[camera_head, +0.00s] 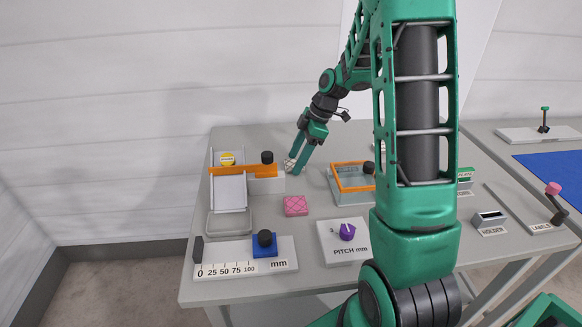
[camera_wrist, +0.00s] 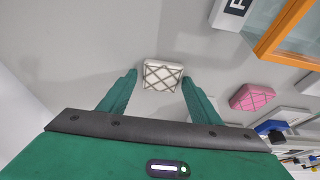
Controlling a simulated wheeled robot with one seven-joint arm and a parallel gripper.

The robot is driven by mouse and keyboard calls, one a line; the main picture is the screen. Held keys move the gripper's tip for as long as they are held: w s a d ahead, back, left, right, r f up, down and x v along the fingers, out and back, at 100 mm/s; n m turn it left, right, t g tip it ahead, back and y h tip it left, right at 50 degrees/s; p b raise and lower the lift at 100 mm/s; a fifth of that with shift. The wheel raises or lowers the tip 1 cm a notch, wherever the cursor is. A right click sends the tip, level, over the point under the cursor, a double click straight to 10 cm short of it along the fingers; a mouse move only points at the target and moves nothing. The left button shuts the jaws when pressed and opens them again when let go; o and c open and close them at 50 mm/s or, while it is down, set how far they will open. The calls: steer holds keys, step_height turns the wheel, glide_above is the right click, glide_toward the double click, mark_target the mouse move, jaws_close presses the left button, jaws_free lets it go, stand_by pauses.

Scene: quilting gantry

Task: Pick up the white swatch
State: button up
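The white swatch (camera_wrist: 162,75) is a small pad with dark crossed lines. In the wrist view it lies between the tips of my gripper's (camera_wrist: 160,86) two green fingers, with a gap visible on each side. In the head view the swatch (camera_head: 289,165) shows partly beside the fingertips of my gripper (camera_head: 298,165), near the back of the table. My gripper is open. I cannot tell from these views how far the fingertips are above the table.
A pink swatch (camera_head: 295,206) lies in front. An orange-rimmed clear box (camera_head: 335,188) stands to the right. A white stand with an orange bar (camera_head: 232,171) is at left. A slider scale (camera_head: 220,270) and a pitch dial (camera_head: 344,240) stand near the front edge.

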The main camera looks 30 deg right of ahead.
steer(key=c, duration=0.7)
steer(key=shift+r, duration=0.1)
